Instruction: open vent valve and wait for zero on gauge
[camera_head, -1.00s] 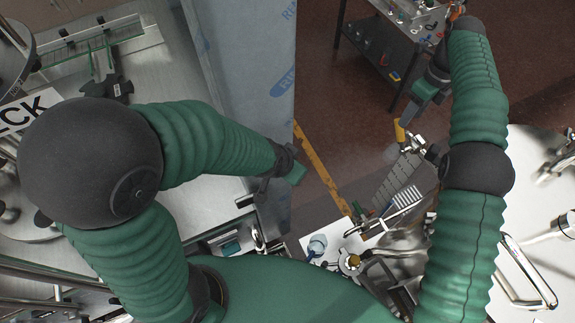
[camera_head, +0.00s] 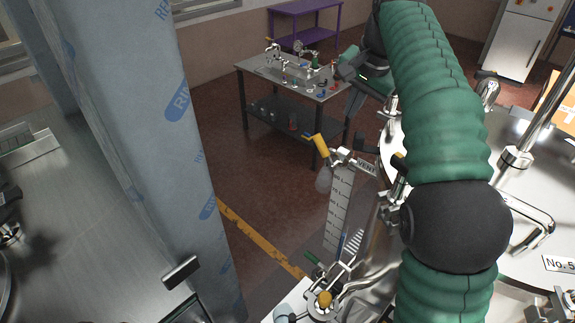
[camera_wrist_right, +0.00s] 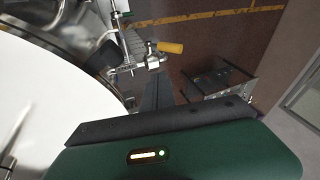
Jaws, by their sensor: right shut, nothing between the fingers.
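The vent valve (camera_head: 343,156) has a yellow handle (camera_head: 321,146) and a small tag reading VENT (camera_head: 367,167). It stands at the edge of the round steel vessel lid, and the handle sticks out to the upper left. In the right wrist view the yellow handle (camera_wrist_right: 170,47) shows above the dark fingers. My right gripper (camera_head: 349,112) is shut and empty, above and slightly right of the handle and apart from it. My left gripper is out of view. I cannot pick out a gauge face on the valve.
The steel lid (camera_head: 525,185) with pipes and a bent handle lies at right. A film-wrapped column (camera_head: 150,130) stands at left. A marked strip (camera_head: 338,210) hangs below the valve. A table with fittings (camera_head: 262,73) stands farther back. Open floor lies between.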

